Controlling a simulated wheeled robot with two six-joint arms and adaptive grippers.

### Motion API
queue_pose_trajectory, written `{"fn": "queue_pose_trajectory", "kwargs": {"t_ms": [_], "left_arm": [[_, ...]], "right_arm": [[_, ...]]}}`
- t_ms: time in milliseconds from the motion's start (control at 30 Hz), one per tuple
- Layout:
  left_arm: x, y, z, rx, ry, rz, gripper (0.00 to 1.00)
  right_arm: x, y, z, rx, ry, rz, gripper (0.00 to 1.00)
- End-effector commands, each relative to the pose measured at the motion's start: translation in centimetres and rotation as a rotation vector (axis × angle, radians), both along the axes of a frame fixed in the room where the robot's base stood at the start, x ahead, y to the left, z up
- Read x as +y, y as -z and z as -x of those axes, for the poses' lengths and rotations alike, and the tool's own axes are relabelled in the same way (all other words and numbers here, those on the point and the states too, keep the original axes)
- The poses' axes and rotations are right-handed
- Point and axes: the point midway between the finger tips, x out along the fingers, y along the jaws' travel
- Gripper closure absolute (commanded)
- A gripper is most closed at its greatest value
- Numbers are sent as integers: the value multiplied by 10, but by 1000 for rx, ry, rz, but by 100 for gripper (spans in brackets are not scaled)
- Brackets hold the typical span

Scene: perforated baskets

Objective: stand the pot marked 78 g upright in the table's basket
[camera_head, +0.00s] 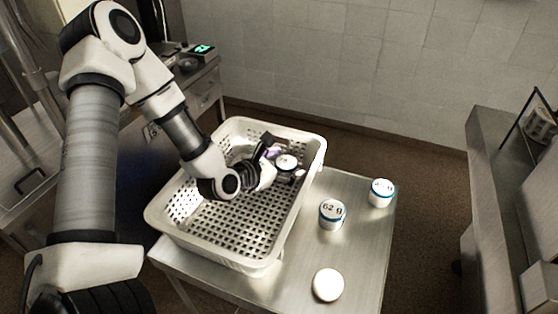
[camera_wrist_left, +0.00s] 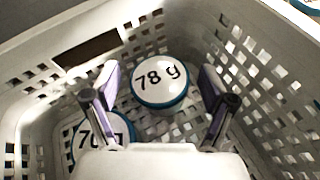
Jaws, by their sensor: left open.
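The pot marked 78 g (camera_wrist_left: 160,82) has a white lid with a teal rim. It stands upright, lid up, inside the white perforated basket (camera_head: 165,222) on the table. In the head view its lid (camera_head: 286,161) shows near the basket's far right corner. My left gripper (camera_head: 281,159) reaches down into the basket. In the left wrist view its two fingers (camera_wrist_left: 158,75) are spread on either side of the pot, with gaps visible, so it is open. My right gripper is not in view.
A second pot (camera_wrist_left: 88,135), its label partly hidden, sits in the basket beside the marked one. On the table right of the basket are a 62 g pot (camera_head: 332,214), another pot (camera_head: 381,193) and a round white lid-like thing (camera_head: 328,285). A scale (camera_head: 201,50) stands behind.

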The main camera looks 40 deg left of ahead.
Motion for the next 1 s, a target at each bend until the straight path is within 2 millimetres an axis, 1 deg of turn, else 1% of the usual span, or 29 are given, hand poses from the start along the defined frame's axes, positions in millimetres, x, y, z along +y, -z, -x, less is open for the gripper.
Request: {"fn": "queue_pose_trajectory", "kwargs": {"t_ms": [33,67,167,367,400,500,600,700,833,1000], "left_arm": [[0,-6,0,0,0,-1,17],[1,-4,3,0,-3,3,17],[4,-8,15,0,-6,8,17],[7,-23,47,-3,-5,13,17],[9,-29,53,0,-5,11,17],[11,-35,67,0,-5,12,17],[12,-45,79,8,-1,3,17],[14,-49,91,6,-1,2,17],[16,-50,104,3,-2,3,17],[17,-47,111,1,0,0,17]], "right_arm": [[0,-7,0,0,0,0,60],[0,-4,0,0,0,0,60],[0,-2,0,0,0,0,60],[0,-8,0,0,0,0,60],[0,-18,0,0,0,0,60],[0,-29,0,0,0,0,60],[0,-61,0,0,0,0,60],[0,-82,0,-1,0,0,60],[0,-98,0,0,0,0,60],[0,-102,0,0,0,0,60]]}}
